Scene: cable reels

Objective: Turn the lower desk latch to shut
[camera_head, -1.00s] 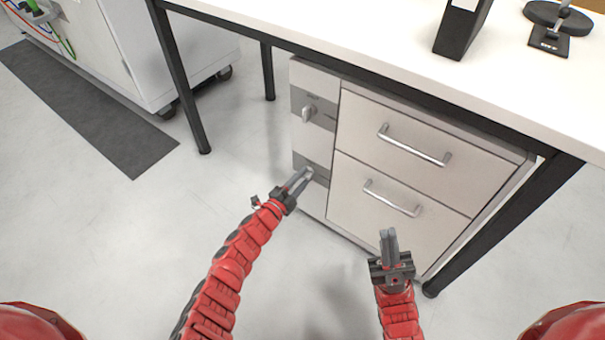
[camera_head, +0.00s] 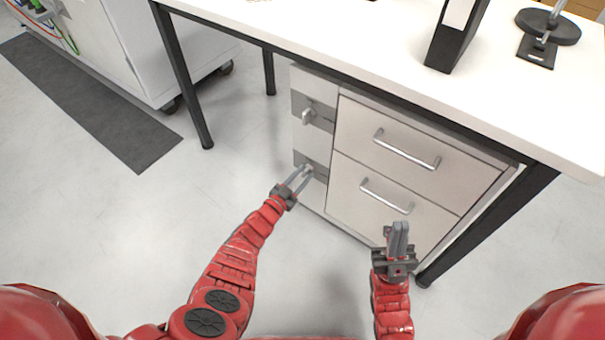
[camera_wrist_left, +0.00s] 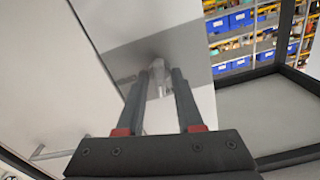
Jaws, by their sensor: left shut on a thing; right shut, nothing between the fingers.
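The lower desk latch (camera_wrist_left: 158,78) is a light grey knob on a grey plate (camera_head: 321,171) low on the narrow panel of the desk cabinet. My left gripper (camera_head: 304,172) is at this latch, and in the left wrist view its two fingers (camera_wrist_left: 160,95) are shut on the knob from both sides. The fingers hide part of the knob, so its exact angle is hard to tell. The upper latch (camera_head: 308,116) is a similar knob on its own grey plate above. My right gripper (camera_head: 399,232) is shut and empty in front of the lower drawer.
Two drawers with bar handles (camera_head: 407,150) (camera_head: 387,196) are right of the latches. The white desk top (camera_head: 400,60) overhangs them, with dark legs (camera_head: 183,75) (camera_head: 490,225). A black binder (camera_head: 457,35) stands on top.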

